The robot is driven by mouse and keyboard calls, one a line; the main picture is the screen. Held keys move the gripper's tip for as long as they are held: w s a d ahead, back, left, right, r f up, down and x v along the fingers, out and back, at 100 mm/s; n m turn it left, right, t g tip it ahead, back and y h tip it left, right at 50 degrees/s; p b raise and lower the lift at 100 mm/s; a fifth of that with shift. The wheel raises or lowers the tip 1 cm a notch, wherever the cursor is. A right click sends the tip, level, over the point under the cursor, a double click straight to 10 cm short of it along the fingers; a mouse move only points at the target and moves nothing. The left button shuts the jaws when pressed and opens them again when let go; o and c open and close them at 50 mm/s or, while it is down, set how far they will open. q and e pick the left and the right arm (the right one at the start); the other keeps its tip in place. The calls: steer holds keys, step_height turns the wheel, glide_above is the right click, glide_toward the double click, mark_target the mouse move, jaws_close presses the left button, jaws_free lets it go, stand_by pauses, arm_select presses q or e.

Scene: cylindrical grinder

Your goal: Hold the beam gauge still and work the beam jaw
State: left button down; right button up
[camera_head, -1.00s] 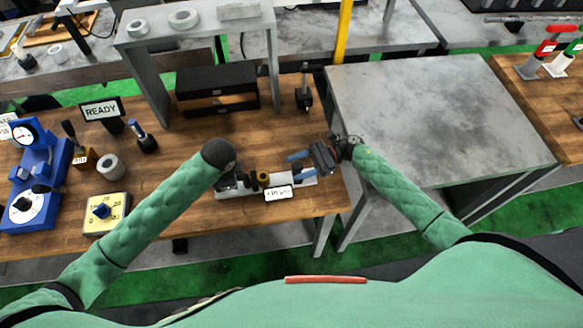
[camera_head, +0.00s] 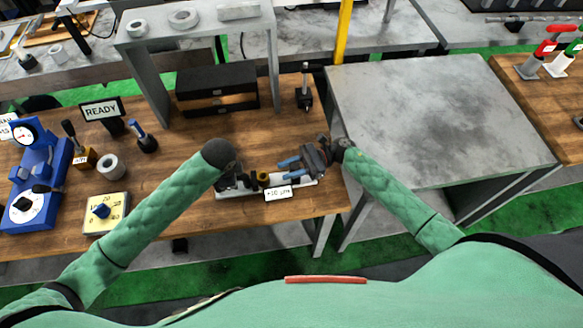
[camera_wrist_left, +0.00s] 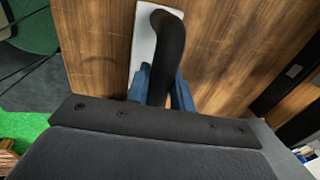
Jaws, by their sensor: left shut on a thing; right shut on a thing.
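The beam gauge is a pale bar (camera_head: 305,183) lying along the front right of the wooden bench, with dark parts at its left end, a brass-coloured piece (camera_head: 263,178) and a "+10 µm" tag (camera_head: 278,193). My right gripper (camera_head: 282,170) has blue fingers at the bar from the right, shut on the beam jaw; the held part is mostly hidden. My left gripper is largely covered by its arm in the head view. In the left wrist view, my left gripper (camera_wrist_left: 160,88) has its blue fingers shut on the gauge's black curved handle (camera_wrist_left: 168,40), above a white base (camera_wrist_left: 143,38).
A "READY" sign (camera_head: 101,110), a grey ring (camera_head: 110,166), a yellow dial box (camera_head: 106,212) and a blue dial device (camera_head: 38,180) stand left. A dark box (camera_head: 217,90) sits behind. A bare grey table (camera_head: 440,115) adjoins on the right.

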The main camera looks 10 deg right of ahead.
mark_target(295, 162)
steer(key=a, duration=0.8)
steer(key=o, duration=0.8)
steer(key=shift+c, duration=0.2)
steer(key=shift+d, duration=0.1)
steer(key=d, duration=0.4)
steer(key=w+d, duration=0.1)
steer(key=d, duration=0.2)
steer(key=w+d, duration=0.1)
steer(key=d, duration=0.3)
steer(key=shift+w+d, duration=0.2)
steer(key=shift+d, duration=0.15)
